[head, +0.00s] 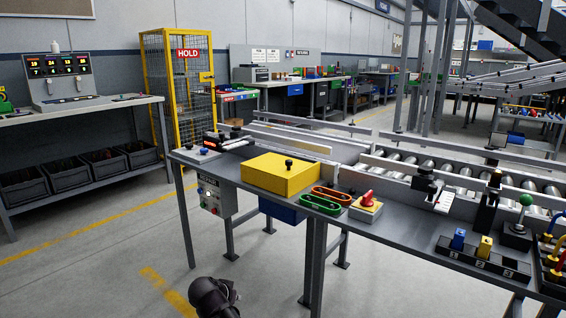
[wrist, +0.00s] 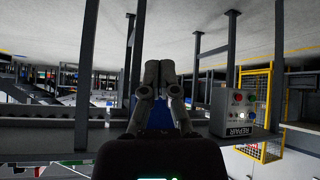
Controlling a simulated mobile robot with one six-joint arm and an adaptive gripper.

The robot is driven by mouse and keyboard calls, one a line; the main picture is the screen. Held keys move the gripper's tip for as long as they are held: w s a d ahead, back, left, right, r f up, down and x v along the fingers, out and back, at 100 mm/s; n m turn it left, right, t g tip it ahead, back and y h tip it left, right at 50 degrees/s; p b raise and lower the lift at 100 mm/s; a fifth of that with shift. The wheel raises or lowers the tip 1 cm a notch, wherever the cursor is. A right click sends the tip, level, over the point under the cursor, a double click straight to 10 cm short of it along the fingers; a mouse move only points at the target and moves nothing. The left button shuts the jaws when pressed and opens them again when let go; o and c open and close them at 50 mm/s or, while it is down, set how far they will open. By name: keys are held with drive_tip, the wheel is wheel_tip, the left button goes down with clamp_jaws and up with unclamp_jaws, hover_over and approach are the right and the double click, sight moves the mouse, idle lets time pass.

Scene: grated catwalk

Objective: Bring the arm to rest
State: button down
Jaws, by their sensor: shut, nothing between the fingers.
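My gripper (wrist: 160,70) shows in the wrist view with its two grey fingers together and nothing between them. The wrist picture is upside down. A dark rounded part of my arm (head: 213,297) shows at the bottom of the head view, low in front of the workbench (head: 262,207). It looks apart from the bench. The fingers do not show clearly in the head view. Behind the fingers in the wrist view is a blue surface (wrist: 159,115) under the bench; I cannot tell the gap.
Open floor (head: 90,285) lies left of my arm.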

drive_tip(key=s+d+r+n+g+y+p, duration=0.1)
drive_tip(key=s+d+g+p, duration=0.2)
drive_tip(key=d, duration=0.7)
drive_tip(key=s+d+n+g+y+p, duration=0.15)
drive_tip(key=s+d, duration=0.35)
drive_tip(key=d, duration=0.6)
drive_tip(key=s+d+r+g+y+p, duration=0.1)
drive_tip(key=s+d+g+p, duration=0.2)
drive_tip(key=d, duration=0.7)
wheel_tip(320, 180, up, 38)
drive_tip(key=p, duration=3.6)
drive_tip(key=shift+s+f+p, duration=0.15)
drive_tip(key=shift+s+p, duration=0.15)
drive_tip(key=shift+s, duration=0.1)
